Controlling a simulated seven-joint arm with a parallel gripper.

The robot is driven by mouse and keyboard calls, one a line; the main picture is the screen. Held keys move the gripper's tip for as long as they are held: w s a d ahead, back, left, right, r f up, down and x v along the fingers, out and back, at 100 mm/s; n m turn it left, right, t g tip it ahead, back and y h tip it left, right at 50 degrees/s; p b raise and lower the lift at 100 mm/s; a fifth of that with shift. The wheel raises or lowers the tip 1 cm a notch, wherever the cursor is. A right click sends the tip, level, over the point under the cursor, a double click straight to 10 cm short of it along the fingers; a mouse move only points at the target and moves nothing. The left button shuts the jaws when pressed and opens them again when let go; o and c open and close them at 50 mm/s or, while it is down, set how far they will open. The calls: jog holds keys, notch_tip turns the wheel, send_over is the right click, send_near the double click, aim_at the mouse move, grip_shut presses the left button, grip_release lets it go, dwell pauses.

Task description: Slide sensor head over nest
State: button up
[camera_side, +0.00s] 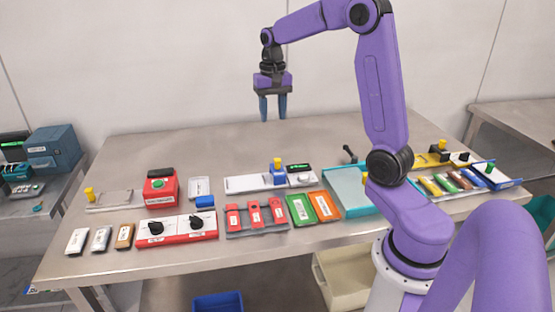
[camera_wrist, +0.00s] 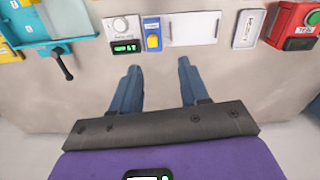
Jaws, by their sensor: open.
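A blue block with a yellow knob, apparently the sensor head (camera_side: 278,178), stands on a long white base plate (camera_side: 240,184) at the middle of the table. In the wrist view the sensor head (camera_wrist: 152,42) is between a dial unit with a green display (camera_wrist: 125,46) and a blank pale plate (camera_wrist: 194,28). I cannot tell for certain which part is the nest. My gripper (camera_side: 273,117) is open and empty, pointing down, high above the table. In the wrist view my gripper's fingers (camera_wrist: 159,66) are apart, with bare table between them.
A red box with a green button (camera_side: 160,187) and a small pale tray (camera_side: 199,187) are left of the base plate. A teal tray (camera_side: 345,190) is to the right. The table behind is clear.

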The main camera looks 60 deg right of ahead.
aim_at(278, 161)
jog(key=shift+m, duration=0.6)
jog(key=d+f, duration=0.1)
jog(key=f, duration=0.4)
jog(key=d+f, duration=0.1)
jog(key=f, duration=1.1)
jog(key=shift+w+d+f, duration=0.1)
jog(key=shift+d+f, duration=0.1)
jog(key=shift+d, duration=0.2)
